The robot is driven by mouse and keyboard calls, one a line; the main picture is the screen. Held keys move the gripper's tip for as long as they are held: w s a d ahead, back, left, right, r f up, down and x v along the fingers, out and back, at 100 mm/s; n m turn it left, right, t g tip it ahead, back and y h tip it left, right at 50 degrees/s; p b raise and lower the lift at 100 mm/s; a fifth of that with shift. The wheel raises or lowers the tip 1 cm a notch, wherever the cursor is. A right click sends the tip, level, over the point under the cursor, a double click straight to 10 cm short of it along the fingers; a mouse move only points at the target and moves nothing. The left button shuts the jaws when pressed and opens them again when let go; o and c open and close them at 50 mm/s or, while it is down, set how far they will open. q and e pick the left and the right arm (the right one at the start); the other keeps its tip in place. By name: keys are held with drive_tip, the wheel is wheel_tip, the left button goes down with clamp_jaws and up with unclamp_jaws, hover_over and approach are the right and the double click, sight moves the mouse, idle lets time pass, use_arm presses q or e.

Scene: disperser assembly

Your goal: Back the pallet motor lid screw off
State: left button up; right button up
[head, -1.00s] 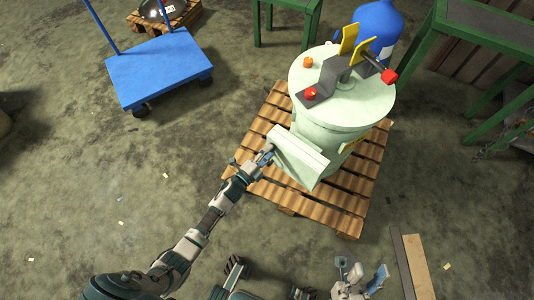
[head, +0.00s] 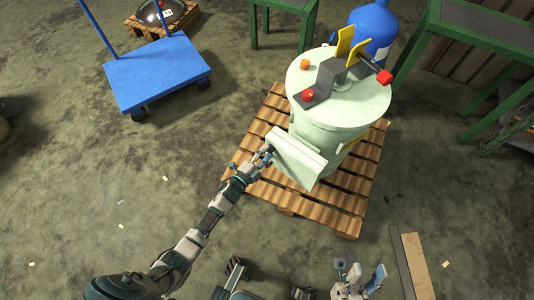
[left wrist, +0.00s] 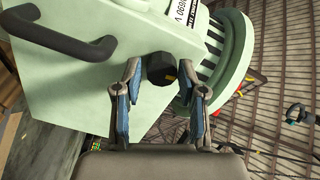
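The pale green motor box (head: 298,157) stands out from the side of the green drum (head: 328,131) on the pallet. In the left wrist view, a dark, faceted lid screw (left wrist: 161,67) with a small yellow mark sits on the pale green housing (left wrist: 105,80). My left gripper (head: 264,153) is at the box's left end. In the left wrist view, its fingers (left wrist: 165,80) are spread on either side of the screw, with a visible gap at the right finger; contact on the left is unclear. My right gripper (head: 360,272) is open and empty at the bottom of the head view.
The wooden pallet (head: 328,207) carries the drum. A blue cart (head: 157,72) stands at upper left, a blue bottle (head: 376,25) behind the drum, and green tables at the back and right. A black handle (left wrist: 62,40) is left of the screw.

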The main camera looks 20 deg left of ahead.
use_arm(q)
drive_tip(key=shift+o, duration=0.8)
drive_tip(key=shift+f, duration=0.1)
drive_tip(key=v, duration=1.2)
drive_tip(key=shift+w+f, duration=0.1)
